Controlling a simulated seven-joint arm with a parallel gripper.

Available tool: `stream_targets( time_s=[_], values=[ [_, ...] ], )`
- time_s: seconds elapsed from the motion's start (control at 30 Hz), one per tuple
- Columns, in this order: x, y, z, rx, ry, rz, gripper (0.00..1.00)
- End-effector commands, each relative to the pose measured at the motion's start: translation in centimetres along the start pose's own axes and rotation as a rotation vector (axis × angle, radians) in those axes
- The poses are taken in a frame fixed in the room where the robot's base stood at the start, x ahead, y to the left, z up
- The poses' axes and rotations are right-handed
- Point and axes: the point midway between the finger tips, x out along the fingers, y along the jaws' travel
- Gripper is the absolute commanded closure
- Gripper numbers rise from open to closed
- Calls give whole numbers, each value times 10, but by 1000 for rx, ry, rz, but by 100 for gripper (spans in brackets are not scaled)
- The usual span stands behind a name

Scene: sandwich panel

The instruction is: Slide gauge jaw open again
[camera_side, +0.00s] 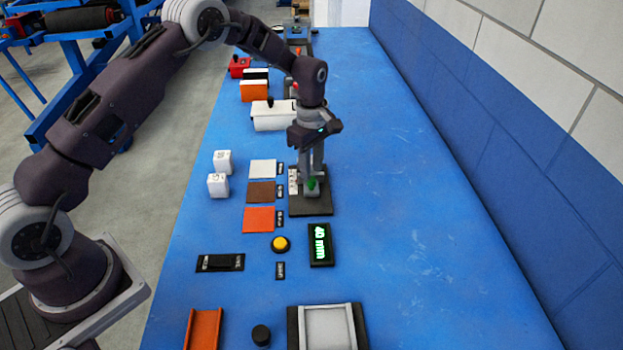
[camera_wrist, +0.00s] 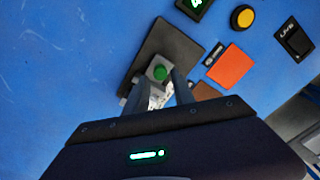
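The gauge stands on a dark base plate (camera_side: 310,207) in the middle of the side view. It has a pale, marked body (camera_side: 293,181) and a grey jaw block with a green knob (camera_side: 312,184). In the wrist view the green knob (camera_wrist: 160,72) shows just beyond my fingertips, with the dark plate (camera_wrist: 165,45) around it. My gripper (camera_side: 312,170) points down over the gauge. In the wrist view my gripper's fingers (camera_wrist: 162,88) are apart, with part of the pale gauge body between them. I cannot tell whether they touch the jaw. The display (camera_side: 320,244) reads 40 mm.
A yellow button (camera_side: 280,243) and white, brown and orange squares (camera_side: 259,219) lie left of the gauge. Two white blocks (camera_side: 218,185) stand farther left. A grey tray (camera_side: 328,325) is at the front. The blue table right of the gauge is clear.

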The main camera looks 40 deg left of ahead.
Motion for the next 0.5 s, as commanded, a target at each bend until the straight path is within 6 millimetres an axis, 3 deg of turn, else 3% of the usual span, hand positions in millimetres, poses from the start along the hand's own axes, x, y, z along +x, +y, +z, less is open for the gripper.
stream_targets(
  time_s=[0.2,0.5],
  values=[
    [36,-1,0,1,0,-2,70],
    [43,0,0,3,0,0,70]
  ],
)
